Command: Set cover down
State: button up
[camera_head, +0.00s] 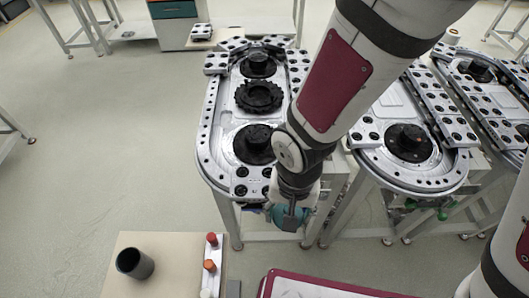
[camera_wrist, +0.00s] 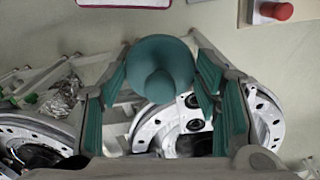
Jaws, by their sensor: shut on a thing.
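The cover is a teal, round, domed piece with a knob (camera_wrist: 160,68), seen in the wrist view. My gripper (camera_head: 291,214) is shut on it, one finger on each side, and the cover shows as a teal patch in the head view. The gripper hangs just off the near end of the middle ring track (camera_head: 207,150), between that track and the near table. The cover's far side is hidden. Whether it touches anything below is not clear, but it looks held in the air.
A beige table (camera_head: 185,260) at the front left bears a dark cup (camera_head: 135,263) and red- and orange-topped pieces (camera_head: 210,265). A second ring track (camera_head: 430,175) stands to the right. A maroon-edged white panel (camera_head: 320,289) lies in front. Open floor (camera_head: 110,150) spreads left.

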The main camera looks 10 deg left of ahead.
jog(key=b, duration=0.1)
jog(key=w+a+b, duration=0.1)
jog(key=shift+f+b, duration=0.25)
jog(key=shift+b, duration=0.05)
jog(key=shift+b, duration=0.65)
send_over(255, 182)
jog(key=shift+f+p, duration=0.4)
jog(key=shift+f, duration=1.85)
jog(key=shift+f, duration=0.1)
jog(key=o, duration=1.1)
